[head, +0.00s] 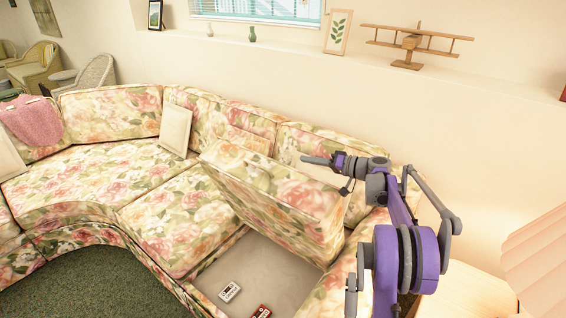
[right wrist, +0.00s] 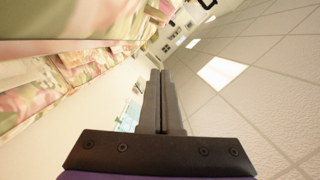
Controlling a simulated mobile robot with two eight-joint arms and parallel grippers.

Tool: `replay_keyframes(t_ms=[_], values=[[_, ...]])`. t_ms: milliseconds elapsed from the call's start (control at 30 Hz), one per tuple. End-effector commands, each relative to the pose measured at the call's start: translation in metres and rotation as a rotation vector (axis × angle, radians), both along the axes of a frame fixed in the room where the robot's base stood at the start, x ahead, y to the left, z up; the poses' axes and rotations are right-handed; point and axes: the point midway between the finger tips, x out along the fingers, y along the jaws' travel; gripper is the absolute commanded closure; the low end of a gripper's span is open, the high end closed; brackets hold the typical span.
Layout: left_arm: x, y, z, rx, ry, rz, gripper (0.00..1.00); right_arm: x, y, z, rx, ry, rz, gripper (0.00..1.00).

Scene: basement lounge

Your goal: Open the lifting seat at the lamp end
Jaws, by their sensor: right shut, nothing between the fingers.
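The lifting seat (head: 285,195) at the lamp end of the floral sofa is raised and tilted up towards the backrest. Its storage compartment (head: 262,268) shows open below, with a grey-beige floor. My right gripper (head: 308,159) is behind and above the raised seat's right top corner, with its fingers pointing left. In the right wrist view its fingers (right wrist: 160,75) are shut together with nothing between them. Floral fabric (right wrist: 50,75) runs close along the left of that view; whether the fingers touch the seat I cannot tell. My left gripper is not in view.
A white cassette-like item (head: 229,292) and a red one (head: 262,312) lie in the compartment. A pink lampshade (head: 545,260) and a pale side table (head: 475,287) stand at right. A wall ledge (head: 290,50) holds a wooden model plane (head: 410,45).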

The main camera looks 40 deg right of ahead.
Motion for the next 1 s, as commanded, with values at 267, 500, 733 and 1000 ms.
replay_keyframes(t_ms=[267,500,733,1000], values=[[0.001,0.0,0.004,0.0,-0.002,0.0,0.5,0.023,0.012,-0.002,-0.026,-0.016,0.008,1.0],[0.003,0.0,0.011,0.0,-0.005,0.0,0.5,0.07,0.034,-0.009,-0.025,-0.015,0.008,1.0],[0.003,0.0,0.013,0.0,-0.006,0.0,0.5,0.086,0.057,-0.026,-0.025,-0.014,0.006,1.0],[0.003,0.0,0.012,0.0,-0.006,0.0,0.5,0.082,0.071,-0.039,-0.025,-0.014,0.003,1.0]])
